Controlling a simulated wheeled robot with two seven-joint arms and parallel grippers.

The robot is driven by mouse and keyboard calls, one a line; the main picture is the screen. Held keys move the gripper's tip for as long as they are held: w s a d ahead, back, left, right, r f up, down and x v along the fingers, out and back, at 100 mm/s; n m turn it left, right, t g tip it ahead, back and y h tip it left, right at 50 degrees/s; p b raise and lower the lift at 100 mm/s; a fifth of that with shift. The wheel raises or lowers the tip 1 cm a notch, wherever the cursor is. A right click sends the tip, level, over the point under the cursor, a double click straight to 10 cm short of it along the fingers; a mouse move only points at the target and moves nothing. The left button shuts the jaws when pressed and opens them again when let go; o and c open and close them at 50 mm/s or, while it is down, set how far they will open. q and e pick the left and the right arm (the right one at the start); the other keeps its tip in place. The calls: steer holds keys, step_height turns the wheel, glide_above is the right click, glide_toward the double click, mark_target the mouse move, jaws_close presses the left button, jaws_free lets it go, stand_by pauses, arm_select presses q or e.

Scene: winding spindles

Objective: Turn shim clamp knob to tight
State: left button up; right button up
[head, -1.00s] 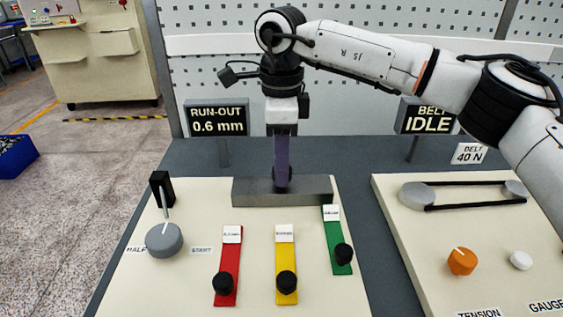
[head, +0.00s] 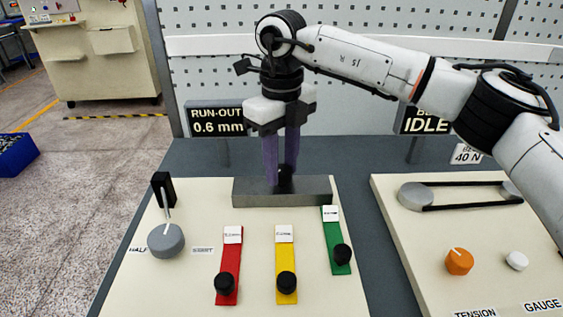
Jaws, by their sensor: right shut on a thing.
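My right gripper (head: 281,180) points straight down, with its two purple fingers shut on a small black knob (head: 285,174) on top of the dark grey block (head: 250,193). I take this knob to be the shim clamp knob. The fingers hide most of it, so its pointer or marking cannot be read. The block lies at the back of the cream left panel (head: 190,290). My left gripper is not in view.
Red (head: 229,263), yellow (head: 285,260) and green (head: 335,240) strips with black knobs lie in front of the block. A grey dial (head: 166,241) is left. Signs read RUN-OUT 0.6 mm (head: 217,118) and IDLE (head: 424,121). An orange knob (head: 459,262) is right.

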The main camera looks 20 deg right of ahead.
mark_target(282, 169)
steer(key=m, duration=0.4)
steer(key=shift+m, duration=2.2)
steer(key=o, duration=1.1)
steer(key=shift+c, duration=0.2)
steer(key=shift+r, duration=0.1)
step_height(282, 169, up, 10)
